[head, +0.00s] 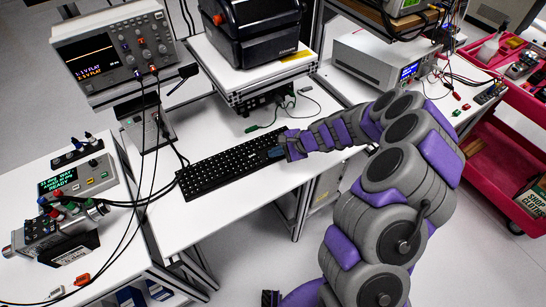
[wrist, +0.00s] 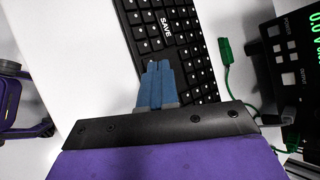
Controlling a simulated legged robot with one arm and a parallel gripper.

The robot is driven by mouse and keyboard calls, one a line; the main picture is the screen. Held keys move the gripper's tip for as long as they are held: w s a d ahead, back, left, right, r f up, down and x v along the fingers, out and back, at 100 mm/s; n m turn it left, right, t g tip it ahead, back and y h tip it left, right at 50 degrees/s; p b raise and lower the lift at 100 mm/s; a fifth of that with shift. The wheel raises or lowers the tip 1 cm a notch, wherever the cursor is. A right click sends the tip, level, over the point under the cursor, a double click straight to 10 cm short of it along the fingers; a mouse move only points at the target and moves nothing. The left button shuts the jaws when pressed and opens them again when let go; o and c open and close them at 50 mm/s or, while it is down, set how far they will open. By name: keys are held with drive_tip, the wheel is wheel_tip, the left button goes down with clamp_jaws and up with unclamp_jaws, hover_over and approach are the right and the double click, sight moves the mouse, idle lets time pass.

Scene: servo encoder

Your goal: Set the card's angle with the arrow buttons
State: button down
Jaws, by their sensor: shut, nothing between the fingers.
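A black keyboard (head: 222,168) lies on the white bench; in the wrist view (wrist: 207,82) it shows white key marks and a wide key marked SAVE. My gripper (head: 276,153) is at the keyboard's right end, its fingers closed together and empty. In the wrist view the blue fingertips (wrist: 158,70) overlap keys just below SAVE; I cannot tell whether they touch. The keys under them are hidden, and the arrow marks are too small to read. A grey box with a green-text display (head: 64,183) stands at the left; its last line seems to read READY. I cannot pick out the card with certainty.
A grey motor-like device (head: 45,235) with cables stands at the lower left. An oscilloscope (head: 118,48) stands behind the keyboard. A black machine (head: 250,30) sits on a white stand at the back. A green lead (wrist: 226,60) lies right of the keyboard. The front bench strip is clear.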

drive_tip(key=shift+f, duration=0.4)
idle(0.3)
drive_tip(key=shift+r, duration=0.1)
drive_tip(key=shift+r+p, duration=0.4)
drive_tip(key=shift+r, duration=0.3)
wheel_tip(320, 180, up, 5)
drive_tip(key=p, duration=0.3)
idle(0.4)
idle(0.7)
